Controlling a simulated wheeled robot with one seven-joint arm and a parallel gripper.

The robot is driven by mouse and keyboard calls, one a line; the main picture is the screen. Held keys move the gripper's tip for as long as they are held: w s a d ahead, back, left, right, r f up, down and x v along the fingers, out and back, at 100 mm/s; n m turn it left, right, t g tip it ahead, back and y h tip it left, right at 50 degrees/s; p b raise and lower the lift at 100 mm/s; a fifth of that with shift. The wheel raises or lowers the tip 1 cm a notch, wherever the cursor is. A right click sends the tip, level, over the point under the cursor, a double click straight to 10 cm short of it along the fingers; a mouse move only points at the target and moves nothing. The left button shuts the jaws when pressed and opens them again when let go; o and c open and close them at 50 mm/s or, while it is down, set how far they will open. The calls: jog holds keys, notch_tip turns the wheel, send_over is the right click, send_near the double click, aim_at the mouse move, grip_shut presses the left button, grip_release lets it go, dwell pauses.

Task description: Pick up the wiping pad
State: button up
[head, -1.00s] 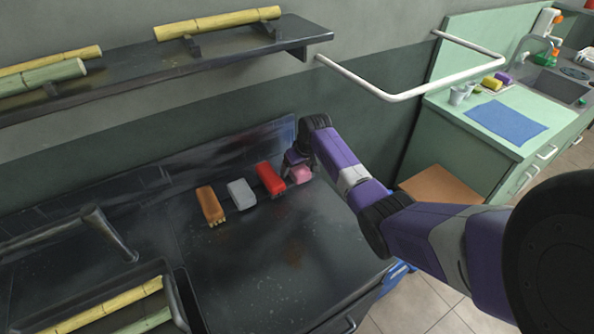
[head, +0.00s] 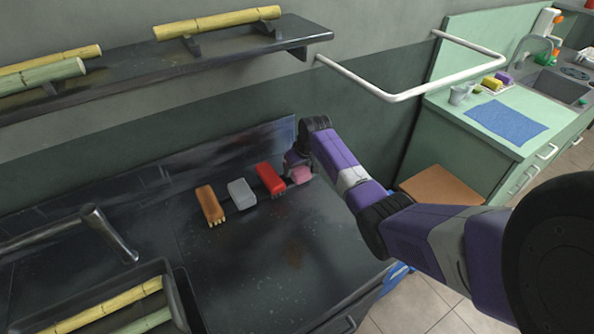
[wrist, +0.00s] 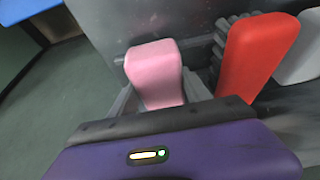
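The pink block (head: 301,173), which seems to be the wiping pad, rests on the dark counter at the right end of a row of cleaning tools. In the wrist view the pink pad (wrist: 155,72) stands between the two fingers of my gripper (wrist: 160,90). The fingers lie along its left and right sides, with no clear gap showing. I cannot tell whether they press on it. In the head view my gripper (head: 297,160) is low over the pad and partly hides it.
A red brush (head: 270,178) stands just left of the pad, close to my right finger in the wrist view. A grey block (head: 241,193) and an orange-brown brush (head: 210,205) stand further left. A dark shelf (head: 250,50) with cane is above.

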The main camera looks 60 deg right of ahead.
jog(key=shift+c, duration=1.4)
jog(key=shift+r, duration=0.1)
notch_tip(320, 180, up, 10)
jog(key=shift+r+b, duration=0.15)
jog(key=shift+b, duration=0.35)
